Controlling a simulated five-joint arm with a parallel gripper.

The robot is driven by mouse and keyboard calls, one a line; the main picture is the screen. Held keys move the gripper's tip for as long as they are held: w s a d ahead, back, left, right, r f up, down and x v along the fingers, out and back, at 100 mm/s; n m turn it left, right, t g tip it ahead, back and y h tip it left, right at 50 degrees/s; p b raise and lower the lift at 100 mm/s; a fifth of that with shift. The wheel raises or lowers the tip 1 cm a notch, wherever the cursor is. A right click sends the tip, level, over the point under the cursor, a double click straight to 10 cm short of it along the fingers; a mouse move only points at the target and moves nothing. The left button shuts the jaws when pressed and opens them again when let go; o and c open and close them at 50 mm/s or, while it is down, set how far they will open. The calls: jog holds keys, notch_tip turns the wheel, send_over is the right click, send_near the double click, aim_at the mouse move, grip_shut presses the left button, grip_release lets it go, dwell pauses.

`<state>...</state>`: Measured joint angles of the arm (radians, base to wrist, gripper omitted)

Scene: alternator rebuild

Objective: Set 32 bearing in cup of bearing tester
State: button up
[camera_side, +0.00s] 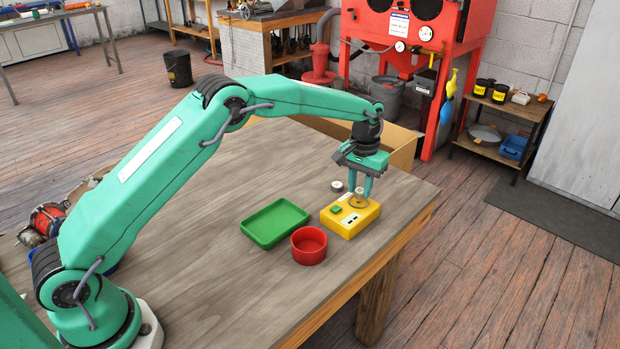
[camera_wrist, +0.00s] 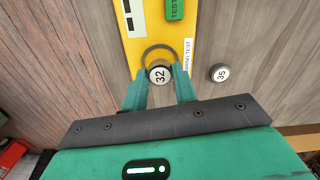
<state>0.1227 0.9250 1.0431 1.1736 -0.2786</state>
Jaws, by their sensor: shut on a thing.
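My gripper (camera_side: 365,192) is over the yellow bearing tester (camera_side: 345,227), its fingers pointing down. In the wrist view my gripper (camera_wrist: 160,78) is shut on the round bearing marked 32 (camera_wrist: 159,73), which lies between the two fingertips. The tester's ring-shaped cup (camera_wrist: 158,47) shows around and beyond the bearing, and it also shows in the side view (camera_side: 358,202). The bearing appears at or just above the near side of the cup; I cannot tell whether it touches. The tester has a green TEST button (camera_wrist: 175,8).
A bearing marked 35 (camera_wrist: 219,73) stands on the table beside the tester, also in the side view (camera_side: 337,186). A red round bowl (camera_side: 309,246) and a green tray (camera_side: 274,222) are left of the tester. A cardboard box (camera_side: 402,148) is behind the table. The table's right edge is close.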

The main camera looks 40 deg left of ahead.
jog(key=shift+f, duration=1.05)
dwell(1.1)
jog(key=o, duration=1)
jog(key=shift+o, duration=0.2)
jog(key=shift+r, duration=0.15)
jog(key=shift+r, duration=3.85)
